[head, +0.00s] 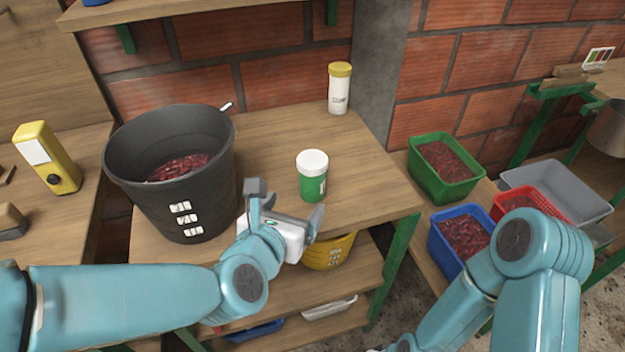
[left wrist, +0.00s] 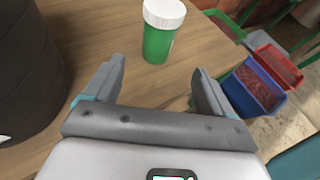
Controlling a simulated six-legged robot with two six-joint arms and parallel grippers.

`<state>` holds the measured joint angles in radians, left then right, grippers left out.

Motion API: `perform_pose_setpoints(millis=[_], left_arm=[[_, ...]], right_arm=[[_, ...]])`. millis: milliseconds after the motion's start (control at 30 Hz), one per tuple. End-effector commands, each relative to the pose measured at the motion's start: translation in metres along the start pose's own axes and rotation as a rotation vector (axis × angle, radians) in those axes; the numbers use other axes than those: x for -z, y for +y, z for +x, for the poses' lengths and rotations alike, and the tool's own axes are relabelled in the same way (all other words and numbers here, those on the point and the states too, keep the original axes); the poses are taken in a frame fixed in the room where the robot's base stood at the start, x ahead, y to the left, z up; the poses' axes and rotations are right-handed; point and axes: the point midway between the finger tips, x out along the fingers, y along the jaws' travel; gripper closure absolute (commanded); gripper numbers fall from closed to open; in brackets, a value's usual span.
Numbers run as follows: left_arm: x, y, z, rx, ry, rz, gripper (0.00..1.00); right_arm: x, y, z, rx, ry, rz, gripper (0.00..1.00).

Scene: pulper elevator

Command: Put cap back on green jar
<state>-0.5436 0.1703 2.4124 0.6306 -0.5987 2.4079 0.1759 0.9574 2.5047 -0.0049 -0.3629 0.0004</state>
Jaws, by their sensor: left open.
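The green jar (head: 313,186) stands upright on the wooden table, with a white cap (head: 312,161) sitting on its top. In the left wrist view the jar (left wrist: 157,44) and its white cap (left wrist: 164,13) are just beyond the fingers. I cannot tell whether the cap is tight. My left gripper (head: 287,201) is open and empty, in front of the jar and apart from it; its fingers also show in the left wrist view (left wrist: 155,88). My right arm is at the lower right of the head view, but its gripper is not seen.
A black bucket (head: 150,195) of red fruit stands left of the jar. A white bottle with a yellow lid (head: 339,88) stands behind. Green (head: 437,190), blue (head: 444,248) and red (head: 507,199) crates are at the right. The table around the jar is clear.

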Motion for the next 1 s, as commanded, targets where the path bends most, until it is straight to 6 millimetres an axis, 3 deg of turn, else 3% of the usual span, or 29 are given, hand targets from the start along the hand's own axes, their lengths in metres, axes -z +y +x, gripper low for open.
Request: perform_pose_setpoints(millis=[100, 300, 467, 800, 1000], left_arm=[[0.002, 0.001, 0.029, -0.002, 0.004, 0.000, 0.16], [0.000, 0.000, 0.066, -0.002, 0.001, 0.000, 0.16], [0.000, 0.000, 0.079, -0.002, 0.001, 0.000, 0.16], [-0.001, 0.000, 0.081, -0.002, 0.001, 0.000, 0.16], [0.001, 0.003, 0.110, -0.003, 0.003, 0.000, 0.16]], right_arm=[[0.000, 0.001, 0.003, 0.000, 0.000, 0.000, 0.12], [0.000, 0.001, 0.002, 0.000, 0.000, 0.000, 0.12], [0.000, 0.001, 0.002, 0.000, 0.000, 0.000, 0.12], [0.000, 0.001, 0.002, 0.000, 0.000, 0.000, 0.12], [0.000, -0.001, -0.002, 0.000, 0.000, 0.000, 0.12]])
